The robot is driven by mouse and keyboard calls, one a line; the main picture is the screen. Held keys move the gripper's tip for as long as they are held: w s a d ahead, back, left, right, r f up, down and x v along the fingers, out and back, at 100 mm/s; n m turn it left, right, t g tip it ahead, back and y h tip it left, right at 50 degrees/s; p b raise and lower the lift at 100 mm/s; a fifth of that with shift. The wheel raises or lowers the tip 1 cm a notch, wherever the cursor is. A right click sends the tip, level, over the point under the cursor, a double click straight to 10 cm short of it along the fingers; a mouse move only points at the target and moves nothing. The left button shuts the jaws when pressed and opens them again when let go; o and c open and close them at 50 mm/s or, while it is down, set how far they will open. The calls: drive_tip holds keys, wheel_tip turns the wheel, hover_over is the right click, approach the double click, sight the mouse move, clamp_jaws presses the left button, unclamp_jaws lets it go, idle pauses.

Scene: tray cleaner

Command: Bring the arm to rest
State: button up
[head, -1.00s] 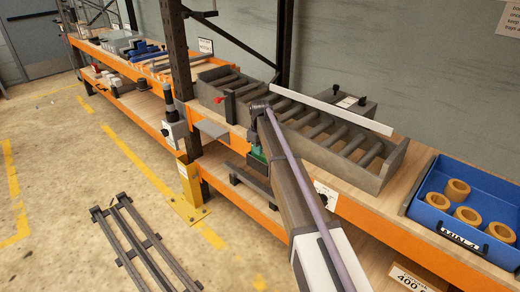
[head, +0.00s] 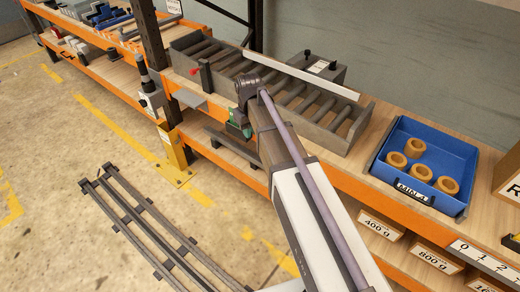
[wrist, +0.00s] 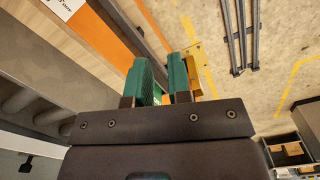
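My arm reaches out over the front edge of the shelf, with my gripper (head: 238,130) hanging at its far end in the head view, partly hidden by the arm. In the wrist view the two green fingers of my gripper (wrist: 164,78) stand a little apart with a narrow gap. Nothing shows between them. The gripper is in front of the grey roller tray unit (head: 335,140) and apart from it, as far as I can see.
A blue bin (head: 386,150) with several tan rings stands on the right of the shelf. Labelled weight boxes (head: 381,225) sit below it. A yellow post guard (head: 173,150) stands at the rack leg. Dark rails (head: 145,222) lie on the floor at left.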

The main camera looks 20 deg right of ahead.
drive_tip(key=s+m, duration=0.3)
drive_tip(key=s, duration=1.5)
drive_tip(key=shift+s+r, duration=0.15)
drive_tip(key=shift+s, duration=0.05)
